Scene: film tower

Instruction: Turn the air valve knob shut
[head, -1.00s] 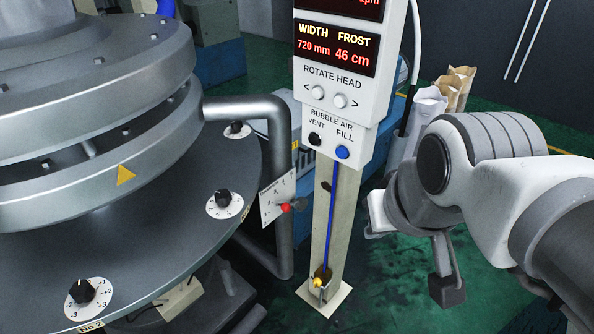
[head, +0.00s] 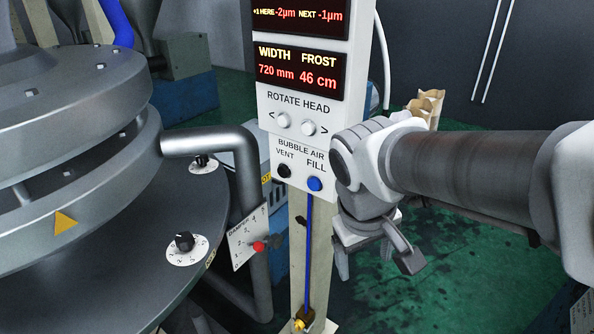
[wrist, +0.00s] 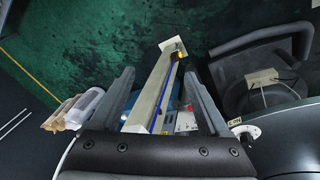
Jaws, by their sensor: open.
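A small yellow knob (head: 299,325), which looks like the air valve, sits low on the pale post (head: 298,245) at the bottom edge of the head view. A blue tube (head: 308,255) runs down the post to it. In the wrist view the yellow knob (wrist: 181,55) shows near the post's foot, beyond my fingertips. My gripper (head: 374,262) is open and empty, pointing down, right of the post and higher than the knob. In the wrist view my gripper's two fingers (wrist: 158,78) spread either side of the post. The knob's turn position is too small to tell.
The control panel (head: 300,102) with its black vent and blue fill buttons stands close beside my arm. A damper plate (head: 246,240) with a red knob and a grey pipe (head: 246,170) lie left of the post. Green floor (head: 440,290) is open at right.

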